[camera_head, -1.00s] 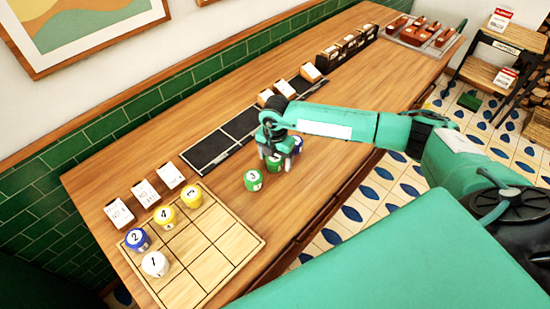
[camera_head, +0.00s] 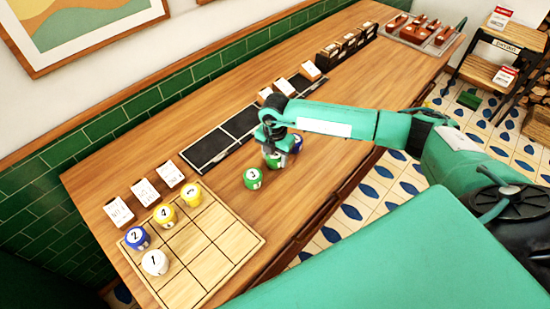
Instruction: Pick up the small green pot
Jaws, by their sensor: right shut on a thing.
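My right gripper (camera_head: 271,149) points down over the table and is shut on a small green pot (camera_head: 275,161), which is partly hidden by the fingers. The pot appears to be at table level; I cannot tell if it is clear of the wood. Another green pot marked 3 (camera_head: 252,179) stands just in front and to the left, apart from the gripper. A blue and white pot (camera_head: 297,144) stands close behind on the right, partly hidden by the gripper. My left gripper is not in view.
A wooden grid board (camera_head: 222,258) at the front left holds blue, white and yellow numbered pots. White cards (camera_head: 145,192) stand behind it. A dark slotted strip (camera_head: 205,150) lies along the wall side. A tray with reddish-brown items (camera_head: 420,33) is at the far end.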

